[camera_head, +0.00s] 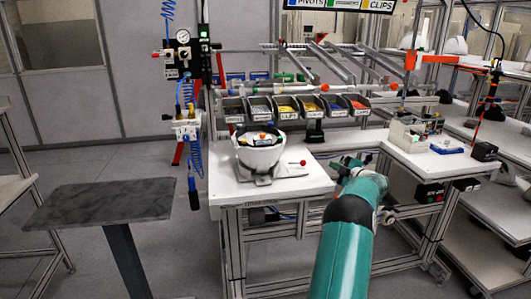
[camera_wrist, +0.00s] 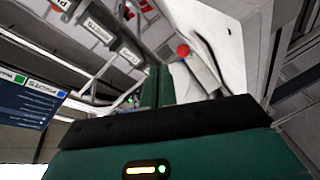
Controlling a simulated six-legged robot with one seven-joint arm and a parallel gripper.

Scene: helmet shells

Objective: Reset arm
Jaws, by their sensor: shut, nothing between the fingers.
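My gripper (camera_wrist: 153,88) shows in the wrist view as two green fingers pressed together, with nothing between them. In the head view my teal arm reaches forward from the bottom, and its end (camera_head: 349,163) is by the right front edge of the white workbench (camera_head: 225,192). A white helmet shell (camera_head: 259,155) sits on a grey stand on the bench, to the left of my gripper and apart from it. Small coloured parts lie in the top of the shell. A red ball-topped lever (camera_head: 303,163) stands between the shell and my gripper; a red ball (camera_wrist: 183,50) also shows in the wrist view.
A row of grey bins (camera_head: 283,106) with coloured parts stands at the back of the bench. A second bench (camera_head: 425,165) with boxes is on the right. A dark grey table (camera_head: 105,200) stands at the left. Blue coiled hoses hang left of the bench.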

